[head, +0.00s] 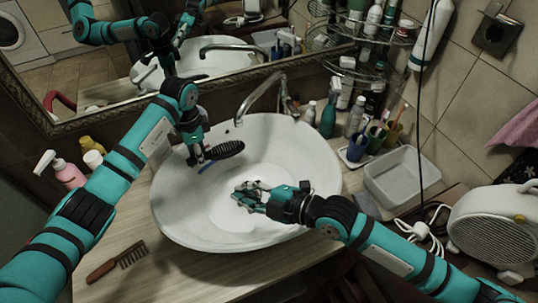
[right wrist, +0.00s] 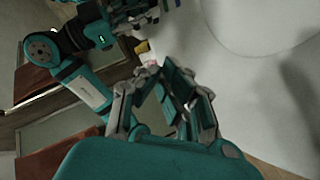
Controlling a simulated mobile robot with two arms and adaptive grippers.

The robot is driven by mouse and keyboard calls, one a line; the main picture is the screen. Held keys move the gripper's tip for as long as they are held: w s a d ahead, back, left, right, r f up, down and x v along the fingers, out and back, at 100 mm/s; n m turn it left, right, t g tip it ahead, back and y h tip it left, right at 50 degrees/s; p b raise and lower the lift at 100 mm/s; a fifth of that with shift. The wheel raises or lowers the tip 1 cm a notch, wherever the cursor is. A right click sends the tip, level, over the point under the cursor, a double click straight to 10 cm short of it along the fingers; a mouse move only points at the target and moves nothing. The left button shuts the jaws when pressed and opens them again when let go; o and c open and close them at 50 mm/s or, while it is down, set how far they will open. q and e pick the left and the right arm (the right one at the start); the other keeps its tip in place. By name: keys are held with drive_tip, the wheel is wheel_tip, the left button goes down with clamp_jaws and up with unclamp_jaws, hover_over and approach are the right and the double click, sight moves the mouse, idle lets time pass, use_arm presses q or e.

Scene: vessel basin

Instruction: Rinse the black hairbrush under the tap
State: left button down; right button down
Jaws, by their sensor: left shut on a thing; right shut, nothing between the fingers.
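My left gripper (head: 199,156) is shut on the black hairbrush (head: 226,149) and holds it over the back left part of the white basin (head: 167,213). The brush head points right, below and to the left of the metal tap (head: 262,92). I cannot tell whether any water runs from the spout. My right gripper (head: 241,193) is shut and empty, over the middle of the basin, below the brush in the picture and apart from it. The right gripper also fills the lower middle of the right wrist view (right wrist: 170,80). The brush's handle is mostly hidden by my left gripper.
A pink soap bottle (head: 68,173) stands at left. Cups (head: 357,147), bottles and a grey plastic tub (head: 402,178) stand at right. A fan heater (head: 497,228) is far right. A mirror (head: 130,92) rises behind.

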drive_tip(key=w+d+n+h, duration=0.2)
drive_tip(key=w+n, duration=0.3)
drive_tip(key=n, duration=0.1)
drive_tip(key=n+t+h, duration=0.1)
drive_tip(key=n+h, duration=0.7)
drive_tip(key=n, duration=0.2)
approach(294, 126)
drive_tip(key=x, duration=0.6)
drive_tip(key=shift+w+a+f, duration=0.1)
drive_tip(key=shift+f, duration=0.05)
drive_tip(key=shift+w+r, duration=0.2)
drive_tip(key=shift+r, duration=0.85)
drive_tip(key=shift+a, duration=0.1)
drive_tip(key=shift+s, duration=0.1)
